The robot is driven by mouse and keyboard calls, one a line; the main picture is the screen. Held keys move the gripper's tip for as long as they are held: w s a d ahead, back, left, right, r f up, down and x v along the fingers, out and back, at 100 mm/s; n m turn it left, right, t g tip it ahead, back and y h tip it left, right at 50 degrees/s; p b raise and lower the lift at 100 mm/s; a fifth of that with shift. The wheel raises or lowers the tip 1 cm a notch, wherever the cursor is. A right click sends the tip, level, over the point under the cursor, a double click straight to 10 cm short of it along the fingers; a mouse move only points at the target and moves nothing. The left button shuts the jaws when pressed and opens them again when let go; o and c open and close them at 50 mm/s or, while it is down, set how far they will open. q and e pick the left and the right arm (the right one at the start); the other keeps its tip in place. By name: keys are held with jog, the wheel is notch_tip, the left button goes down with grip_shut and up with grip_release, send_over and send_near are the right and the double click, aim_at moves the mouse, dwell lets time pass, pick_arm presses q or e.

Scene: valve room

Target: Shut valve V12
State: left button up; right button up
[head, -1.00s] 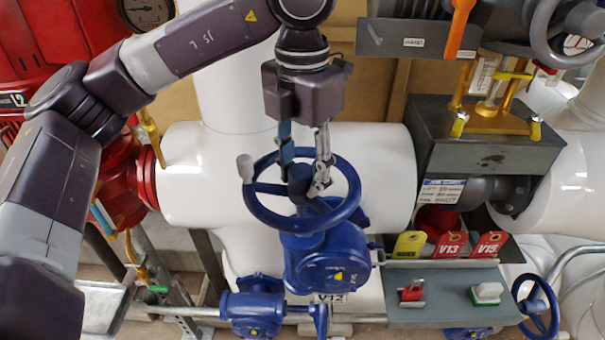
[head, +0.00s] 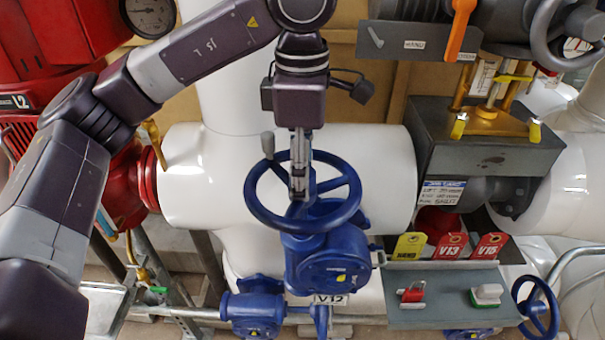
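The blue valve handwheel (head: 343,213) sits in the middle of the head view, on a blue gearbox body (head: 328,266). A V12 label (head: 329,299) shows below that body. The wheel has a grey crank knob (head: 267,143) standing up at its upper left rim. My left gripper (head: 299,192) points down into the wheel at its hub and spokes. Its fingers line up one behind the other from this view, so the gap between them and any grip are hidden. My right gripper is not in view.
A grey shelf (head: 448,311) at the right carries a red padlock (head: 412,292) and a green-white item (head: 487,294). Yellow and red tags (head: 451,246) stand behind it. A white pipe (head: 375,175) lies behind the wheel. An orange lever (head: 460,28) hangs at upper right.

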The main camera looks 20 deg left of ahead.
pick_arm(q)
jog(key=m, duration=0.4)
jog(key=shift+f, duration=0.3)
jog(key=m+p, duration=0.1)
jog(key=m, duration=0.7)
jog(key=shift+m, duration=0.4)
jog(key=shift+o, duration=0.2)
jog(key=m, duration=0.4)
jog(key=shift+c, duration=0.2)
jog(key=o, duration=0.9)
jog(key=shift+c, duration=0.2)
jog(key=shift+o, duration=1)
jog(key=shift+w+d+f, duration=0.1)
